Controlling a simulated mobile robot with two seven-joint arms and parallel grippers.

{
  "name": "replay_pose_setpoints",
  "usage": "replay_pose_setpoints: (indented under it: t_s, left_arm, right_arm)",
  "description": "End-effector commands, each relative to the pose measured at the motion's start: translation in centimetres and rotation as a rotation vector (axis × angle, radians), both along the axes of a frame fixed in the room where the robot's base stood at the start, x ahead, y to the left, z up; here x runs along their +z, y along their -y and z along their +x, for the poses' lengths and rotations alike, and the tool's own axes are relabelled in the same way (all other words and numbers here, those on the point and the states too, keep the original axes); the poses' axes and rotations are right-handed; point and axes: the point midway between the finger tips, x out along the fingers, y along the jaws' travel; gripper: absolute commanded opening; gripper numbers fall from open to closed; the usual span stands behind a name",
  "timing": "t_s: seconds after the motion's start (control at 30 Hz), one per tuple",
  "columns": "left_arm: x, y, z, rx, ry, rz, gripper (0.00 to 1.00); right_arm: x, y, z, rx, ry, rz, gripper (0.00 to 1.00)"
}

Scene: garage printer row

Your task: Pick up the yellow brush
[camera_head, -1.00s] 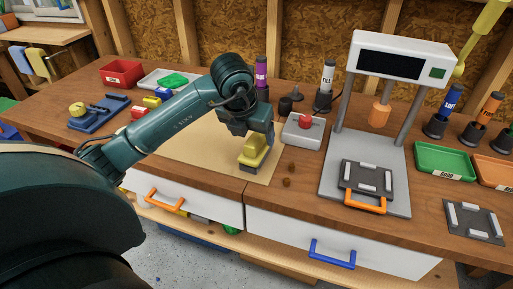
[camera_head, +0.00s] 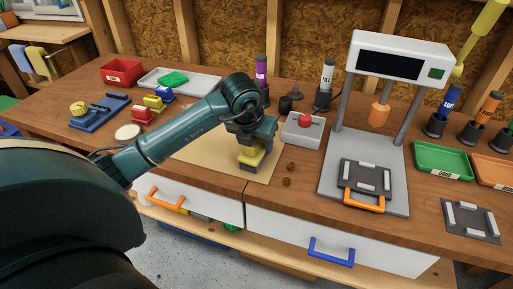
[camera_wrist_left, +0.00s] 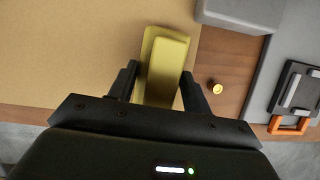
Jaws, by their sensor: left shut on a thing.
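The yellow brush (camera_head: 251,156) has a yellow block-shaped body and a dark grey lower part. It is at the front right of the tan mat (camera_head: 205,150). My left gripper (camera_head: 251,147) comes down over it from above and is shut on its yellow body. In the left wrist view the yellow brush (camera_wrist_left: 165,68) lies between the two dark fingers (camera_wrist_left: 158,88). I cannot tell whether the brush touches the mat. My right gripper is not in view.
A grey box with a red button (camera_head: 303,130) stands right of the brush. A press (camera_head: 390,60) stands further right. Drawers with an orange handle (camera_head: 166,200) and a blue handle (camera_head: 331,253) are below the front edge.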

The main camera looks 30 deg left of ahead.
Motion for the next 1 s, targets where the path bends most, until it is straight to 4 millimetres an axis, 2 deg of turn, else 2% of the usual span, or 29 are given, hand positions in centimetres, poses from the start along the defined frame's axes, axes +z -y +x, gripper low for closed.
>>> replay_pose_setpoints:
  t_s: [0.2, 0.47, 0.57, 0.8, 1.0]
  left_arm:
    - [0.1, 0.0, 0.0, 0.0, 0.002, 0.0, 0.24]
    - [0.5, 0.0, 0.1, 0.001, 0.004, 0.0, 0.24]
    - [1.8, 0.0, 0.1, 0.0, 0.007, 0.0, 0.24]
    - [6.8, 0.0, 0.1, 0.001, 0.008, 0.0, 0.24]
    - [9.5, 0.0, 0.1, 0.0, 0.003, 0.0, 0.24]
  right_arm:
    - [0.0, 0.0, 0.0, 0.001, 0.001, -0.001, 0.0]
    - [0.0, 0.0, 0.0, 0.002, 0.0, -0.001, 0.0]
    - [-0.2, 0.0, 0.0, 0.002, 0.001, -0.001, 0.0]
    - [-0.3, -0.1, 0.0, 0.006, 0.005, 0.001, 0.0]
    - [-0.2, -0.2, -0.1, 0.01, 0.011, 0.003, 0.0]
